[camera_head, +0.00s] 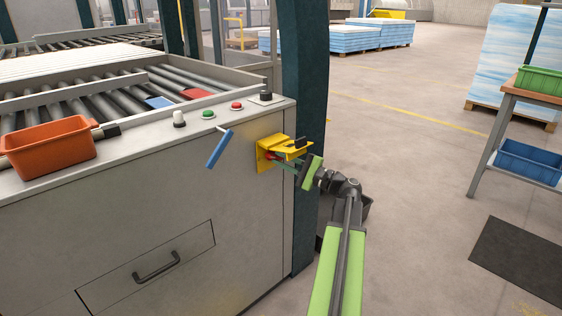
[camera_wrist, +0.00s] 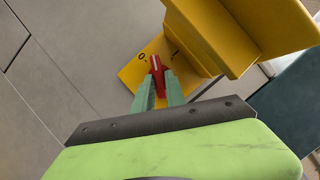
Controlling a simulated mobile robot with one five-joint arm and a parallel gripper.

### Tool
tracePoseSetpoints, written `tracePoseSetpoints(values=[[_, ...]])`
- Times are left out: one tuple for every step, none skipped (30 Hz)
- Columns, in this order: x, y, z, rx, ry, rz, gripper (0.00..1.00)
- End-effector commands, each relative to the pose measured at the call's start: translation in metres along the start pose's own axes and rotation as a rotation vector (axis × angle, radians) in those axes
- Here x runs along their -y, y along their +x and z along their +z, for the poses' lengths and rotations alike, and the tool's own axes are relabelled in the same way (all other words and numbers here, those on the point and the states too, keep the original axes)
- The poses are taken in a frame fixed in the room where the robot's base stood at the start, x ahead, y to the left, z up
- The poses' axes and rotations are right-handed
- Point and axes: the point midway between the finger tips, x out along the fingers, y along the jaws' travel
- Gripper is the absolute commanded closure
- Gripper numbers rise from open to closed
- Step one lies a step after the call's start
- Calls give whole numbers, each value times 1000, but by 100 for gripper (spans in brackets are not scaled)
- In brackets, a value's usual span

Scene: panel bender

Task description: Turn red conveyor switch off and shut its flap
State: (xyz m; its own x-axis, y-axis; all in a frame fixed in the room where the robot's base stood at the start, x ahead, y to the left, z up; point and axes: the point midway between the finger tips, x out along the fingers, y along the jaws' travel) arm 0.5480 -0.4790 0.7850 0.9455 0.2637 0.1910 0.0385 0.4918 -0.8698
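The red conveyor switch (camera_wrist: 156,76) is a small knob with a light line on its end, on a yellow plate (camera_wrist: 133,72) marked 0 and I. The line points up, between the marks and nearer the 0. My gripper (camera_wrist: 158,84) has a green finger on each side of the knob, and they appear closed on it. The yellow flap (camera_wrist: 218,35) stands open, jutting out above the knob. In the head view, my gripper (camera_head: 274,158) reaches from the right to the switch, below the open flap (camera_head: 288,146) at the cabinet's right end.
A blue lever (camera_head: 219,148) sticks out from the cabinet front, left of the yellow plate. An orange bin (camera_head: 47,147) and several buttons sit on the cabinet top. A dark post (camera_head: 304,120) stands just behind the switch.

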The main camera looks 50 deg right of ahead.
Motion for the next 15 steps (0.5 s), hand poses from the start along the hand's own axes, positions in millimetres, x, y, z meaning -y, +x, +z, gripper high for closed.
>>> tracePoseSetpoints(values=[[0, 0, 0, 0, 0, 0, 77], [0, 0, 0, 0, 0, 1, 73], [0, 0, 0, 0, 0, 1, 68], [0, 0, 0, 1, 0, 1, 65], [0, 0, 0, 1, 0, 1, 65], [0, 0, 0, 1, 0, 2, 65], [0, 0, 0, 1, 0, 2, 65], [0, 0, 0, 1, 0, 2, 65], [0, -1, 0, 1, 0, 2, 65], [0, -1, 0, 1, 0, 2, 65], [0, -1, 0, 1, 0, 2, 65], [-1, -1, 0, 1, 0, 2, 65], [-1, -2, 0, 1, 0, 2, 65], [-1, -4, 0, 1, 0, 2, 65], [-1, -8, 0, 0, 0, 2, 65]])
